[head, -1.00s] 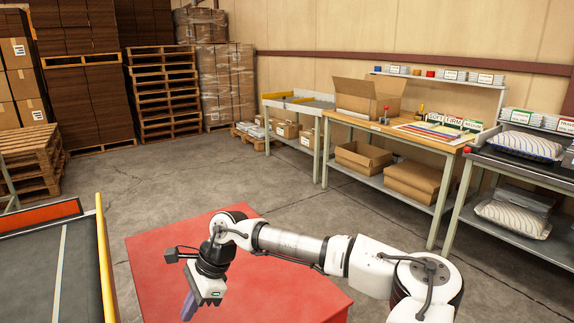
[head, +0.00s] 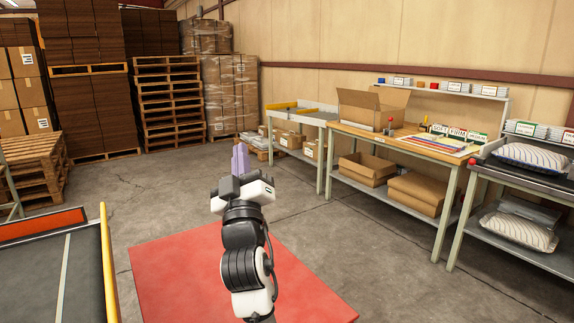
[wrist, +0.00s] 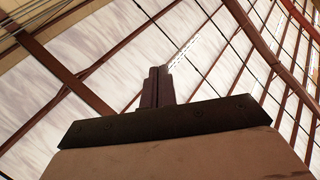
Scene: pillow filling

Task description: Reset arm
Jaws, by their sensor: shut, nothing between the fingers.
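My gripper (head: 240,158) stands above the red platform (head: 190,285) in the head view, with its purple fingers pointing up and away. The fingers are together and hold nothing. In the wrist view the two fingers (wrist: 157,85) also sit side by side, with the roof behind them. My arm rises from the bottom of the head view, and its lower links are out of the picture.
A wooden workbench (head: 415,150) with an open cardboard box (head: 368,108) stands at the right. A grey bench (head: 535,178) beside it holds striped pillows. A conveyor (head: 50,275) is at the lower left. Pallets and box stacks fill the back; the floor between is clear.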

